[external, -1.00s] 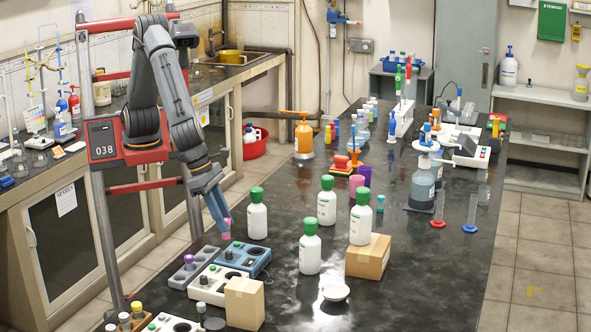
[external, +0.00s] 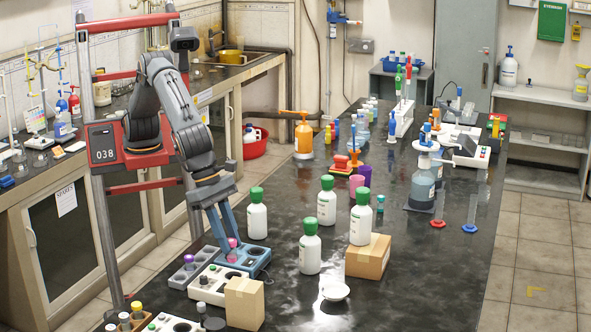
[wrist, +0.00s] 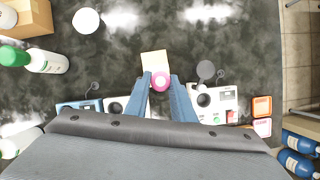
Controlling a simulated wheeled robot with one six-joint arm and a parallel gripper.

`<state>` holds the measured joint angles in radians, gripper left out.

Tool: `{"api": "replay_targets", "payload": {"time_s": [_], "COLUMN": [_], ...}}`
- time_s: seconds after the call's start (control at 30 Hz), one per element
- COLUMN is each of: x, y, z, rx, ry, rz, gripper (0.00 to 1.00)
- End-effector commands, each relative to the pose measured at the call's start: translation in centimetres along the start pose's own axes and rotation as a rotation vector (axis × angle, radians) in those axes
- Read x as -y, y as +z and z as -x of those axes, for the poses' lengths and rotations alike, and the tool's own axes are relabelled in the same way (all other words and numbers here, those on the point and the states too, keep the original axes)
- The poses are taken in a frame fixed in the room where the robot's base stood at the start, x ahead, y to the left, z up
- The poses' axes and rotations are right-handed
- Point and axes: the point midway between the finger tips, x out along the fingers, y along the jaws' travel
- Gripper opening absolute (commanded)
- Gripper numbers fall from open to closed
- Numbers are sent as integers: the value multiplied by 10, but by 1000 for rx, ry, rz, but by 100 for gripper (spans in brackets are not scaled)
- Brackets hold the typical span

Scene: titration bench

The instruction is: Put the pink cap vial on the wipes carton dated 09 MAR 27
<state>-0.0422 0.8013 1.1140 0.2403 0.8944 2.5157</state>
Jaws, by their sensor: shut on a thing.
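The pink cap vial (external: 232,243) is between the fingertips of my gripper (external: 228,252), which is shut on it. In the external view it shows against the blue stirrer unit; I cannot tell whether it touches it. In the wrist view the pink cap (wrist: 160,81) sits between the two blue fingers (wrist: 160,86). A small tan carton (external: 244,303) stands in front of my gripper, near the table's front left; it also shows just beyond the cap in the wrist view (wrist: 154,59). A larger tan carton (external: 367,259) stands to the right. I cannot read a date on either.
White and blue stirrer units (external: 222,284) line the left table edge, with a purple-capped vial (external: 189,261) close by. Several green-capped bottles (external: 309,252) stand right of my gripper; one is behind or on the larger carton. A white dish (external: 335,290) lies between the cartons.

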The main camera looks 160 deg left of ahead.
Motion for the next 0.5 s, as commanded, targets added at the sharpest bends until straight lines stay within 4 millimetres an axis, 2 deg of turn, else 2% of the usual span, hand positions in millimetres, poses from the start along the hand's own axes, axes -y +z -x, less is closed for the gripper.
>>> {"api": "replay_targets", "payload": {"time_s": [0.1, 0.33, 0.5], "x": [0, 0, -1], "y": [-7, -14, -23], "z": [-14, -31, -52], "rx": [-2, -2, -1], "ry": [1, 1, 1], "rz": [1, 1, 1], "gripper": [1, 1, 1]}}
